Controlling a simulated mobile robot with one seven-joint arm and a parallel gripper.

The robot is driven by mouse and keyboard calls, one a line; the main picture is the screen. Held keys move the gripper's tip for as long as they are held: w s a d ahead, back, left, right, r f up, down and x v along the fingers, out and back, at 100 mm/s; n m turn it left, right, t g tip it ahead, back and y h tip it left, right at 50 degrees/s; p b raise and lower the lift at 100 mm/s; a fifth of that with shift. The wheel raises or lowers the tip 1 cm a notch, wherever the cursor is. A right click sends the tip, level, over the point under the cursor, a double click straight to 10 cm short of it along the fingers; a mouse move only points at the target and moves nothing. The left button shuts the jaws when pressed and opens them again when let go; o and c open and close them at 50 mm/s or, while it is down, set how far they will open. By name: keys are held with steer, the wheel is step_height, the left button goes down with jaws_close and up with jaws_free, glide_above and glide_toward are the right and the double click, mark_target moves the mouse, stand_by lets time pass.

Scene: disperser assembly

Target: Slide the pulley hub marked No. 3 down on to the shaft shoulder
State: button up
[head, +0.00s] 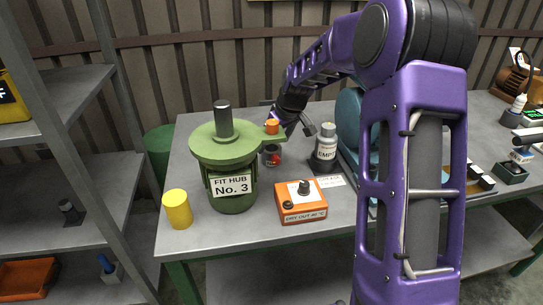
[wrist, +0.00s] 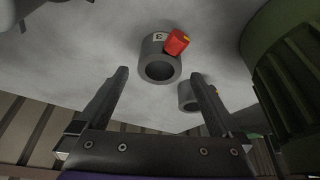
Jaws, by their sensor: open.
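A second grey ring (wrist: 187,97) is close by. My gripper (wrist: 158,78) is open, its fingers apart and nothing held; the marked hub shows between and beyond the fingertips. In the head view my gripper (head: 290,122) is partly hidden behind an orange cylinder (head: 272,127). Grey and red parts (head: 271,157) show below it. A green machine (head: 232,193) labelled "FIT HUB No. 3" has a dark upright shaft (head: 223,120).
A yellow cylinder (head: 177,209) stands left of the machine, and an orange box with black knobs (head: 301,202) stands right of it. A grey bottle (head: 326,145) stands at the back beside a blue object (head: 349,115).

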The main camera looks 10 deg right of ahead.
mark_target(272, 151)
steer(key=x, duration=0.5)
steer(key=shift+s+d+f+b, duration=0.1)
steer(key=shift+b, duration=0.3)
jaws_close()
